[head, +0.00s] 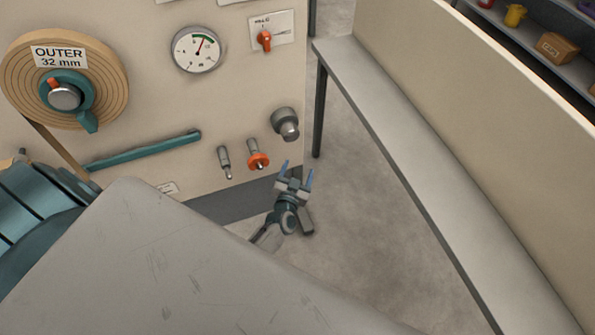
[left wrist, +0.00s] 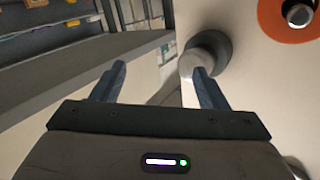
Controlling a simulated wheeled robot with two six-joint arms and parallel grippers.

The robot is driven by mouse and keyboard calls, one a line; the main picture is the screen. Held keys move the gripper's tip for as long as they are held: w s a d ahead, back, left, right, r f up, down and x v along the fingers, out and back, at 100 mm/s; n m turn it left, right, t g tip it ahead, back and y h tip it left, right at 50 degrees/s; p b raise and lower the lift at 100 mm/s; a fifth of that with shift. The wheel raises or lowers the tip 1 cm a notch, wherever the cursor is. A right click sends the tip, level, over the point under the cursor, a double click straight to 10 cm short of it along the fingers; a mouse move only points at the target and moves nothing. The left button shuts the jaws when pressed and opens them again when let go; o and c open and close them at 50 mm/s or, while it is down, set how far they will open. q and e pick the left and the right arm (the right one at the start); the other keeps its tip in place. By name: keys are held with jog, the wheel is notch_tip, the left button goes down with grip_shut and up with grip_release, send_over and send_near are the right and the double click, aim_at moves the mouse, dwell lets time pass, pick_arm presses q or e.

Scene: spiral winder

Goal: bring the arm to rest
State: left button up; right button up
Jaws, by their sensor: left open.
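My left gripper (head: 295,176) is in the head view, below the grey knob on the machine panel and beyond the edge of a grey surface. Its two blue-grey fingers are apart with nothing between them. In the left wrist view the fingers (left wrist: 160,85) are also spread and empty. The grey round knob (left wrist: 205,55) shows behind the right finger there; whether they touch cannot be told. My right gripper is in neither view.
The machine panel (head: 240,110) carries a gauge (head: 196,50), a red-orange switch (head: 264,40), the grey knob (head: 285,123) and an orange-collared knob (head: 257,158). A tape reel (head: 110,65) labelled OUTER 32 mm is at left. A long bench (head: 400,150) stands right. Floor between is clear.

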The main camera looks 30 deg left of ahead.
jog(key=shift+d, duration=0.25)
pick_arm(q)
jog(key=s+f+m+g+h, duration=0.15)
jog(key=s+f+g, duration=0.25)
jog(key=s+f, duration=0.65)
jog(key=s+f+g+h, duration=0.25)
jog(key=s+f, duration=0.55)
jog(key=f, duration=0.5)
jog(key=s+a+f+g, duration=0.1)
jog(key=s+f+g, duration=0.2)
jog(key=s, duration=0.7)
jog(key=s+a+f+g+b, duration=0.1)
jog(key=s+f, duration=0.4)
jog(key=s, duration=0.5)
jog(key=s+a+f+n+g, duration=0.1)
jog(key=s+f+g, duration=0.3)
jog(key=s, duration=0.6)
jog(key=shift+a+g+y, duration=0.2)
jog(key=shift+g+y, duration=0.1)
jog(key=shift+g, duration=0.05)
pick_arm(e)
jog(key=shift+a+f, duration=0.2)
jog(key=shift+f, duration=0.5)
pick_arm(q)
jog(key=shift+w, duration=0.1)
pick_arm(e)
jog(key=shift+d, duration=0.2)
